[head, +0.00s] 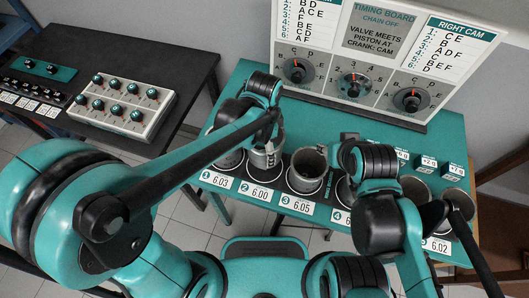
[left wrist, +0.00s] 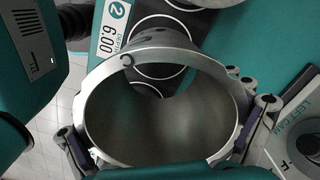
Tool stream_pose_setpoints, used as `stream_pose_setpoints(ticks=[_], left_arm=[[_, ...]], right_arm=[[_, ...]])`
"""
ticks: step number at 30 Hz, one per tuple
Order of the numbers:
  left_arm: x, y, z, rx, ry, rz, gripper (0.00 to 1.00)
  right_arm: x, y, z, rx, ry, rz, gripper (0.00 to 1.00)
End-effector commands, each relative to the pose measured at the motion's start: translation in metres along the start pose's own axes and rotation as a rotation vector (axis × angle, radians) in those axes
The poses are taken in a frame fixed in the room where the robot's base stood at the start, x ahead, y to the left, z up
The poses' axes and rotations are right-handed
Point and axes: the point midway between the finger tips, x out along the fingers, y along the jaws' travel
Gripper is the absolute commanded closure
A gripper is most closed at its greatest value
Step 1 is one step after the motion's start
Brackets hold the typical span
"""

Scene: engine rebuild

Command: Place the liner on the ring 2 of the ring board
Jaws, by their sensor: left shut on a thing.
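My left gripper (head: 267,146) is shut on a grey metal liner (head: 265,158), held upright at the second place from the left of the ring board (head: 262,200). In the left wrist view the liner (left wrist: 165,125) is a wide open cylinder with a finger at either side. Beyond its rim shows the label for ring 2 (left wrist: 112,30), reading 6.00, and white ring outlines on a dark strip. I cannot tell whether the liner's lower edge touches the board. My right arm is at the right; its fingers are not visible.
Another liner (head: 306,170) stands close by at ring 3, and more liners (head: 415,190) stand at the right. The timing board (head: 354,55) with dials rises behind. A black table (head: 130,60) with a knob box (head: 122,105) is at the left.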

Motion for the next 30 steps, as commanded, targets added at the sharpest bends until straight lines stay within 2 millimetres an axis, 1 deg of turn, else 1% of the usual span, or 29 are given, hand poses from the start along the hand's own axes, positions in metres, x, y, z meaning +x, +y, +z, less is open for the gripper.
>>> stream_pose_setpoints(ticks=[1,3,6,11,17,19,25,29,30], left_arm=[[0.015,0.000,0.000,0.000,0.000,0.000,0.51],[0.028,0.000,0.000,0.000,0.000,0.000,0.51],[0.041,-0.001,0.000,0.000,0.000,0.000,0.51],[0.051,0.000,0.000,0.000,0.000,0.000,0.51],[0.080,-0.001,0.000,0.000,0.000,0.000,0.51],[0.083,0.000,0.000,0.000,0.000,0.000,0.51],[0.081,0.000,0.000,0.000,0.000,0.000,0.51],[0.086,0.000,0.000,0.000,0.000,0.000,0.51],[0.085,0.000,0.000,0.000,0.000,0.000,0.00]], right_arm=[[0.006,0.000,0.005,0.000,0.000,0.000,0.60],[0.010,0.000,0.007,0.000,0.000,0.000,0.60],[0.013,0.000,0.010,0.000,0.000,0.000,0.60],[0.016,0.000,0.011,0.000,0.000,0.000,0.60],[0.025,0.000,0.018,0.000,0.000,0.000,0.60],[0.025,0.000,0.018,0.000,0.000,0.000,0.60],[0.024,0.000,0.017,0.000,0.000,0.000,0.60],[0.028,0.000,0.020,0.000,0.000,0.000,0.60],[0.027,0.000,0.019,0.000,0.000,0.000,0.60]])
